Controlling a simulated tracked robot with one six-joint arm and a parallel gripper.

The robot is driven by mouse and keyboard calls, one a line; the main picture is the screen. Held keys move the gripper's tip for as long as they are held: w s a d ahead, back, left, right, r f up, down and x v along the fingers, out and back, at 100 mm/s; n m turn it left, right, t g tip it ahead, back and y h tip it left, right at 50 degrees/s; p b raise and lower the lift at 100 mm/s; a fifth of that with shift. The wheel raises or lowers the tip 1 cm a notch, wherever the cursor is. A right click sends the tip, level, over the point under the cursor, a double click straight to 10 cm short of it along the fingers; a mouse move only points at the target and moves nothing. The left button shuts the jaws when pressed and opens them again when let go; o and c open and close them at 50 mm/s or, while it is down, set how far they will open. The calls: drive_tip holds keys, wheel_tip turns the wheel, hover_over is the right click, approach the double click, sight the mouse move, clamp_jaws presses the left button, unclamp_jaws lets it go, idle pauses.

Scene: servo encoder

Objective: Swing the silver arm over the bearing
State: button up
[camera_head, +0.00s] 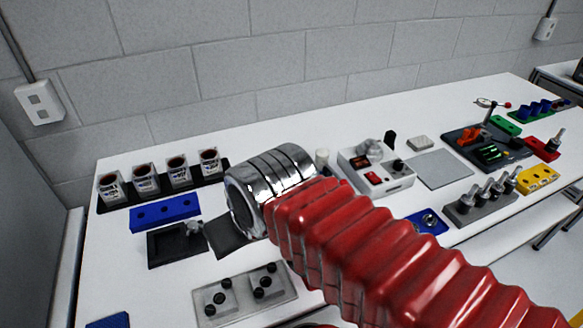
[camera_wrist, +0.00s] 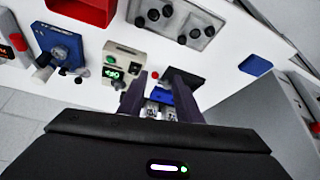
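A thin silver arm with a red ball at its end (camera_head: 492,103) stands above the black fixture (camera_head: 462,140) at the back right in the head view. A ring-shaped metal part (camera_head: 430,219), possibly the bearing, sits on a blue block right of my red arm; I cannot be sure of its identity. My gripper (camera_wrist: 160,92) shows in the wrist view as two dark fingers spread apart, with a blue block and small pale parts visible beyond the gap. I see nothing held. In the head view my arm hides much of the bench centre, and the fingers cannot be made out.
A white box with a grey dome (camera_head: 375,168) stands behind my arm. A grey plate with black knobs (camera_head: 245,294) lies at the front. Several cups stand in a black rack (camera_head: 130,203) at the back left. A flat grey pad (camera_head: 440,168) is bare.

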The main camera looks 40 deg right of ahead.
drive_tip(key=shift+o, duration=0.6)
drive_tip(key=shift+w+d+r, duration=0.25)
drive_tip(key=shift+w, duration=0.1)
drive_tip(key=w+d+r+m+g, duration=0.1)
drive_tip(key=w+d+m, duration=0.2)
drive_tip(key=d, duration=0.5)
drive_tip(key=w+d+r+m+g, duration=0.1)
drive_tip(key=w+d+r+m, duration=0.1)
drive_tip(key=w+d+m, duration=0.2)
drive_tip(key=w+d+r+m+g+y, duration=0.1)
drive_tip(key=w+d+m, duration=0.3)
drive_tip(key=d, duration=0.8)
drive_tip(key=shift+w+d+r+g, duration=0.15)
drive_tip(key=shift+w+r+g, duration=0.05)
drive_tip(key=shift+w, duration=0.5)
drive_tip(key=shift+w+d+r+g, duration=0.15)
drive_tip(key=shift+w+g, duration=0.05)
drive_tip(key=shift+w, duration=0.5)
drive_tip(key=shift+f, duration=0.1)
drive_tip(key=f, duration=0.4)
drive_tip(key=w+a+f, duration=0.1)
drive_tip(key=f, duration=0.4)
drive_tip(key=w+f, duration=0.1)
drive_tip(key=f, duration=0.3)
drive_tip(key=shift+w+a+f, duration=0.15)
drive_tip(key=shift+a+f, duration=0.05)
drive_tip(key=shift+a, duration=0.05)
